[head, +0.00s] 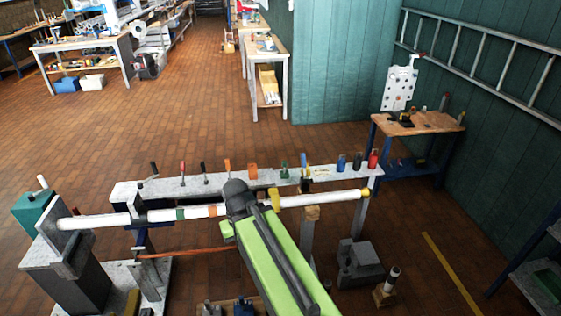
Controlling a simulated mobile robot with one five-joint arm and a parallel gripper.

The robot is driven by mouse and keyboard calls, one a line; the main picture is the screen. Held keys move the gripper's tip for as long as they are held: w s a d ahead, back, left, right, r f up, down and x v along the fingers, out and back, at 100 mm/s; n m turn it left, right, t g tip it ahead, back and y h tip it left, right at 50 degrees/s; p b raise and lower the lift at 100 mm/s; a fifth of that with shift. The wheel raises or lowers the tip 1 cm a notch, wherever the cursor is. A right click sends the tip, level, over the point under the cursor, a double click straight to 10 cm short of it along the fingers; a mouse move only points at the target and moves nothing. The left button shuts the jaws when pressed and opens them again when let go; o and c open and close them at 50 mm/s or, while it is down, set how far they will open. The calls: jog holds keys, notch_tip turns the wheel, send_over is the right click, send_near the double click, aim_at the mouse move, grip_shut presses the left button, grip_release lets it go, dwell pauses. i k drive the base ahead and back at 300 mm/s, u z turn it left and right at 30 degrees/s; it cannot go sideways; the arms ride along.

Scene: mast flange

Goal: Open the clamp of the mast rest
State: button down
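A long white mast (105,221) lies level across the lower middle of the head view, with green and orange bands and a yellow cap at its right end. Its left end meets a grey upright flange plate (61,222). A grey upright support with a blue part below it (142,240) stands at the mast near the left. A yellow piece (275,199) sits at the mast just right of my arm; I cannot tell whether it is the clamp or whether it is open. My green arm with its dark joint crosses in front of the mast. My gripper's fingers are hidden.
A narrow pale shelf (217,187) with several tools and cans runs behind the mast. A thin orange-brown bar (190,252) lies below it. Grey blocks (358,265) stand on the floor at right. A wooden-topped bench (420,124) stands farther back.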

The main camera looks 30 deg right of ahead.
aim_at(303, 155)
jog(key=u, duration=0.1)
jog(key=i, duration=1)
jog(key=u, duration=0.05)
